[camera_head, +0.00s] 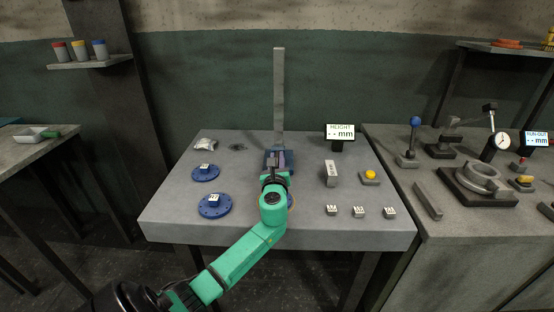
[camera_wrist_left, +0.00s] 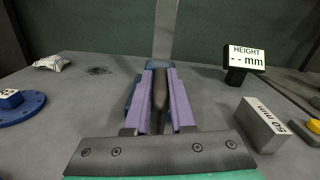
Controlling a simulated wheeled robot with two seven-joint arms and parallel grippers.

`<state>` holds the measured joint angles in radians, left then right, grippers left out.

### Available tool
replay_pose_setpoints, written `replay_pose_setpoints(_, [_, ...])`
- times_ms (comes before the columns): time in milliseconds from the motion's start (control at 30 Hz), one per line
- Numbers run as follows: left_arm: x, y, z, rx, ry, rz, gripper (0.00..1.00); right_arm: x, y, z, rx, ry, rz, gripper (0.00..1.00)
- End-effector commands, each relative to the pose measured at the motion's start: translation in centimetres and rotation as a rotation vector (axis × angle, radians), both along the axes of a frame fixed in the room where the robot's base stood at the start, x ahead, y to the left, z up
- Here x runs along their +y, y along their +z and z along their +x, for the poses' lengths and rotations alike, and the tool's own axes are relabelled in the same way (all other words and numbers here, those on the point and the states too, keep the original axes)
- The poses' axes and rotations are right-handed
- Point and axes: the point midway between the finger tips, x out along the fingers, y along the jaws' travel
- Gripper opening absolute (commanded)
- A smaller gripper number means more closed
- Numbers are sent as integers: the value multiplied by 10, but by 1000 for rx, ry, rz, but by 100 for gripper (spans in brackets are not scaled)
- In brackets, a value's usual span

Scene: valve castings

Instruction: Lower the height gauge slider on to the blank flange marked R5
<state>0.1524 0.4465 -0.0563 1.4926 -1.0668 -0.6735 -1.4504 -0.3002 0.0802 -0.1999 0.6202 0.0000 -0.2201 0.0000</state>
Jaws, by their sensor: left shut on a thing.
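The height gauge has a tall grey column (camera_head: 279,95) at the back middle of the table, also in the left wrist view (camera_wrist_left: 166,30). A blue part (camera_head: 288,158) sits low at the column, partly hidden by my gripper. My left gripper (camera_head: 274,168) is in front of it, its purple fingers (camera_wrist_left: 160,105) shut on a dark grey bar, apparently the slider's handle. Two blue flanges with white tags lie on the left, a farther one (camera_head: 205,174) and a nearer one (camera_head: 214,206). The tags are too small to read surely. My right gripper is not in view.
The height display (camera_head: 340,131) reads "-- mm". A 50 mm block (camera_wrist_left: 262,124) and a yellow button (camera_head: 370,175) stand right of the gauge. Several small tagged blocks (camera_head: 358,212) lie at the front right. A crumpled bag (camera_head: 205,145) lies at the back left.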

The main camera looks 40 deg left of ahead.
Motion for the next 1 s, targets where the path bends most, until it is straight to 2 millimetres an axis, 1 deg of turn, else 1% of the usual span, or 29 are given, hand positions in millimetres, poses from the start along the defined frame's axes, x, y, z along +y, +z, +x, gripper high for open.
replay_pose_setpoints(33, [-2, -12, -1, 19, -3, -11, 0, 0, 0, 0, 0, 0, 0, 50])
replay_pose_setpoints(167, [-3, -14, -1, 22, -3, -13, 0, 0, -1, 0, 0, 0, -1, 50])
replay_pose_setpoints(200, [-3, -14, -1, 23, -3, -14, 29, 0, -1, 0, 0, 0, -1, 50])
replay_pose_setpoints(233, [-3, -14, -1, 23, -3, -14, 41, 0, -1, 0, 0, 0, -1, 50])
replay_pose_setpoints(267, [-2, -14, -1, 22, -3, -13, 50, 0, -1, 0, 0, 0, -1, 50])
replay_pose_setpoints(567, [-2, -8, -1, 14, -2, -8, 50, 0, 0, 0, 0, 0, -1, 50])
replay_pose_setpoints(667, [-6, -8, -5, 13, -3, -7, 50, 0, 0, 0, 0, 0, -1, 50])
replay_pose_setpoints(767, [-15, -8, -17, 14, -4, -8, 50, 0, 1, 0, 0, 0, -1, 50])
replay_pose_setpoints(1000, [-49, -11, -62, 16, -5, -11, 50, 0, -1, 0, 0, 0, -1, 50])
